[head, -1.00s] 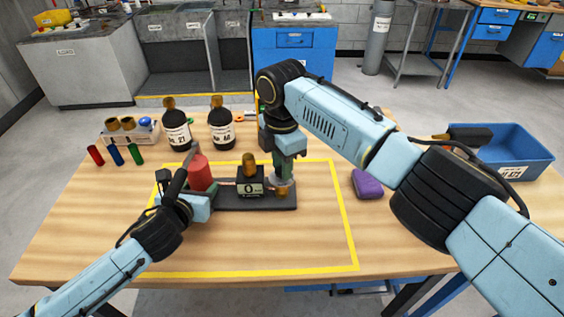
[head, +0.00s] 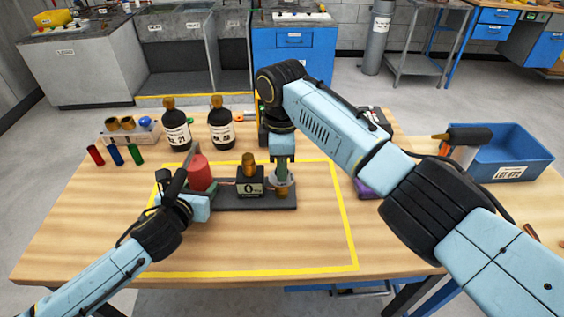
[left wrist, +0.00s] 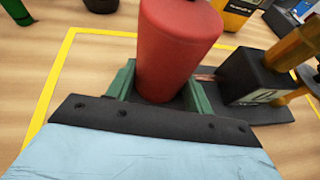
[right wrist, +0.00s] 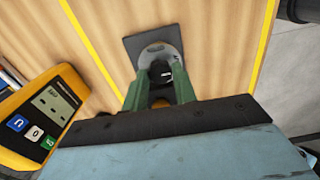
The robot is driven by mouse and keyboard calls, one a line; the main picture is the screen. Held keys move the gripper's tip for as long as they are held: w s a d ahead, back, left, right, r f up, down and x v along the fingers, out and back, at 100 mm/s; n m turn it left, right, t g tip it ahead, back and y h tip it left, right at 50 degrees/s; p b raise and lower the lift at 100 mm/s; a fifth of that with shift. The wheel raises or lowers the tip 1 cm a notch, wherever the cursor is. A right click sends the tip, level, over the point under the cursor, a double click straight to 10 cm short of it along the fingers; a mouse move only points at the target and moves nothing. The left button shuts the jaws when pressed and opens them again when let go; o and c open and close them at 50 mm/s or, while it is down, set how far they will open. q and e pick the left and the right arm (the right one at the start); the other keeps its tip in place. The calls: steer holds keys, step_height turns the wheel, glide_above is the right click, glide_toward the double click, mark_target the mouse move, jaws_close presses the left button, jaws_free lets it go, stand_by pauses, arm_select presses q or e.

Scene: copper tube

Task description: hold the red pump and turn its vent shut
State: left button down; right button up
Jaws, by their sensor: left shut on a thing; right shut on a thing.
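The red pump (head: 201,173) is an upright red cylinder at the left end of a dark base plate (head: 228,202). It also shows in the left wrist view (left wrist: 175,45). My left gripper (head: 187,184) is shut on the pump, with green fingers (left wrist: 155,88) on both sides of it. A dark block with a dial (head: 250,187) and brass top stands mid-plate. The vent, with a pale round body (head: 283,186) and brass part, is at the plate's right end. My right gripper (right wrist: 160,92) points down and is shut on the vent, partly hiding it.
Two dark bottles (head: 177,130), a rack (head: 130,131) and small coloured tubes stand behind left. A yellow meter (right wrist: 40,115) is near my right gripper. A purple block (head: 364,188) and blue bin (head: 510,155) lie to the right. The front of the yellow-taped area is clear.

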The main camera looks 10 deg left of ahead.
arm_select(q)
steer(key=shift+a, duration=0.15)
arm_select(e)
steer(key=o, duration=1)
steer(key=shift+c, duration=0.2)
step_height(320, 180, up, 12)
arm_select(q)
steer(key=c, duration=0.5)
jaws_free()
